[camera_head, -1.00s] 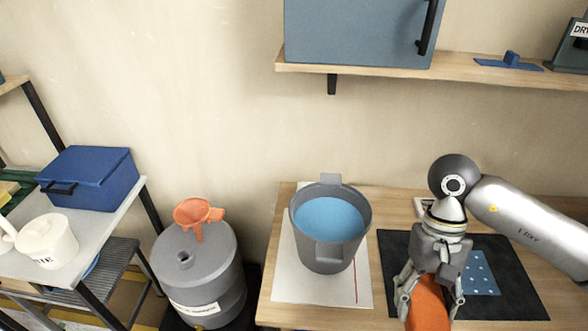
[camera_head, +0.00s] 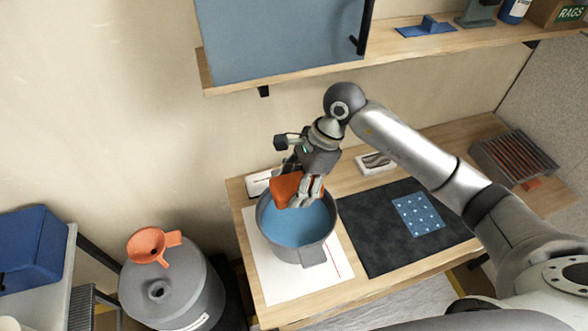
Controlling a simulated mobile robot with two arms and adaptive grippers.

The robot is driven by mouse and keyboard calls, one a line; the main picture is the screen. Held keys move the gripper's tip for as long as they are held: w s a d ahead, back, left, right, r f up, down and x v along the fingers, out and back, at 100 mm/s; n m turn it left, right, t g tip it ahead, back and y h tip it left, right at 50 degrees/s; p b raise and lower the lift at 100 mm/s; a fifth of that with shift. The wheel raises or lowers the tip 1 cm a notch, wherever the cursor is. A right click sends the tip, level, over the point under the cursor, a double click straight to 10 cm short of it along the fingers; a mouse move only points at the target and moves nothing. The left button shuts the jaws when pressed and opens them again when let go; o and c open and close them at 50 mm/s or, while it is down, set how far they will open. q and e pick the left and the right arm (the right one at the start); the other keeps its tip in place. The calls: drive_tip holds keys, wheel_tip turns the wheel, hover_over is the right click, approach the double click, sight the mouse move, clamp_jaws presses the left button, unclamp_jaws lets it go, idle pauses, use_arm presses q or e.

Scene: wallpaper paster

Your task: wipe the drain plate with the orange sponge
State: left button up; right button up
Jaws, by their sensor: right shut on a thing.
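My right gripper (camera_head: 298,188) is shut on the orange sponge (camera_head: 285,187) and holds it at the far rim of a grey bucket (camera_head: 312,254) of blue liquid (camera_head: 296,228). Whether the sponge touches the liquid I cannot tell. A flat blue plate with white dots (camera_head: 418,215), seemingly the drain plate, lies on a black mat (camera_head: 372,240) to the right of the bucket. My left gripper is not in view.
The bucket stands on a white sheet (camera_head: 268,275) on the wooden table (camera_head: 460,140). A ribbed grey rack (camera_head: 512,160) sits at the right. A shelf (camera_head: 460,42) with a blue-grey cabinet (camera_head: 275,40) hangs above. An orange funnel (camera_head: 148,245) rests on a grey drum (camera_head: 175,290).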

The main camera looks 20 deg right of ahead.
drive_tip(key=shift+s+f, duration=0.2)
drive_tip(key=shift+f, duration=0.25)
drive_tip(key=shift+f+b, duration=0.35)
drive_tip(key=shift+b, duration=0.1)
use_arm(q)
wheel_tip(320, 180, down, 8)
drive_tip(key=b, duration=0.7)
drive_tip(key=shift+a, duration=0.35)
use_arm(e)
wheel_tip(320, 180, down, 9)
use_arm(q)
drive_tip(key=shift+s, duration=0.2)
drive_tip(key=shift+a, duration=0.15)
use_arm(e)
drive_tip(key=shift+f, duration=0.3)
drive_tip(key=shift+f, duration=0.1)
drive_tip(key=shift+f, duration=1.1)
